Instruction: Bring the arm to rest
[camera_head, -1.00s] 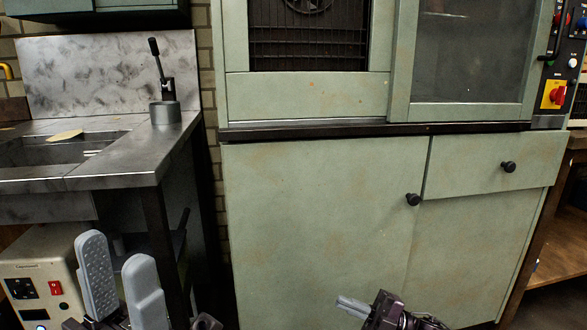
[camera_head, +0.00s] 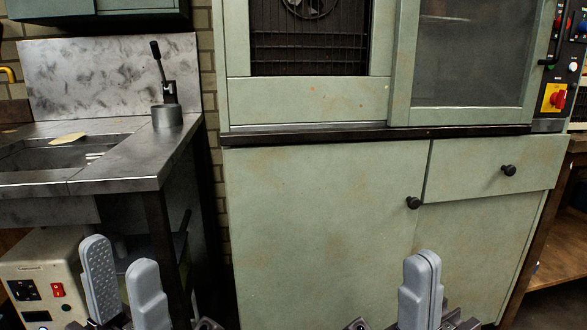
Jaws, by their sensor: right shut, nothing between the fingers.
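My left gripper (camera_head: 121,262) is at the lower left of the head view. Its two grey fingers point up and stand apart, with nothing between them. My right gripper (camera_head: 421,270) is at the bottom, right of centre. Its grey fingers point up and lie together, with nothing held. Both grippers are in front of the furniture and appear apart from it. Most of both arms is below the picture. No leather balls show.
A green cabinet (camera_head: 320,210) with a door and a drawer (camera_head: 490,165) fills the middle. A beige control box (camera_head: 40,290) is behind my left gripper.

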